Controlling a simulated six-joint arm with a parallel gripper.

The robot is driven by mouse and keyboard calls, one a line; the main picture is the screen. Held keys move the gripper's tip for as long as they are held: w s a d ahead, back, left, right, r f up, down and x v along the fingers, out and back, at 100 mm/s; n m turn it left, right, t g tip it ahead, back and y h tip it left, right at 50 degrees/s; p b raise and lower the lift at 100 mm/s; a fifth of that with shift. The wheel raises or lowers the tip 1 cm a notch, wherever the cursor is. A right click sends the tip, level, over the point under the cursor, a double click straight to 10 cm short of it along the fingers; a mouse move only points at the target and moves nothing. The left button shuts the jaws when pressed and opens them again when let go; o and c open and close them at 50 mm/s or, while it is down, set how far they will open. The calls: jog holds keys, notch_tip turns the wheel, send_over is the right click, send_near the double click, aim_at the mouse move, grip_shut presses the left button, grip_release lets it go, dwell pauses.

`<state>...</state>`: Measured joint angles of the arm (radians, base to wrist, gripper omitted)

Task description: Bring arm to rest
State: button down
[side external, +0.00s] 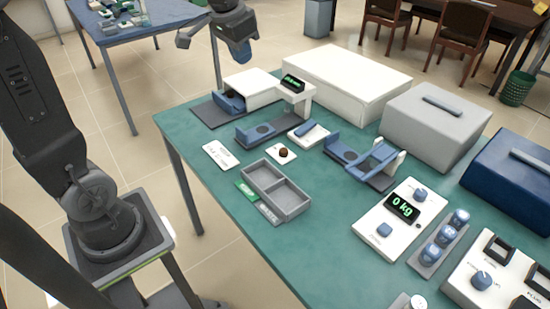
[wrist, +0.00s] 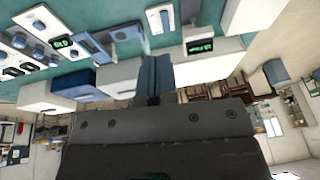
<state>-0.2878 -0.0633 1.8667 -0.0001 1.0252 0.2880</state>
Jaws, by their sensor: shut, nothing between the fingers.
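My gripper (side external: 241,50) hangs at the top of the side view, above and beyond the far left edge of the teal table (side external: 225,165). It is clear of everything on the table. In the wrist view my gripper (wrist: 153,60) shows two blue-grey fingers pressed together with nothing between them. The wrist view is tipped over, with the table at its top.
On the table stand a white unit with a green display (side external: 292,82), a white box (side external: 340,75), a grey box (side external: 435,118), a blue box (side external: 505,180), a two-compartment tray (side external: 258,187) and a 0 kg panel (side external: 382,222). A blue-topped table (side external: 125,38) stands behind.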

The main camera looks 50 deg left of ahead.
jog(key=s+d+f+t, duration=0.1)
jog(key=s+d+f, duration=0.1)
jog(key=s+d, duration=0.3)
jog(key=s+d+f+t+h, duration=0.1)
jog(key=s+d, duration=0.5)
jog(key=s, duration=0.6)
jog(key=shift+s+f, duration=0.2)
jog(key=shift+f, duration=0.25)
jog(key=c, duration=1.8)
grip_release()
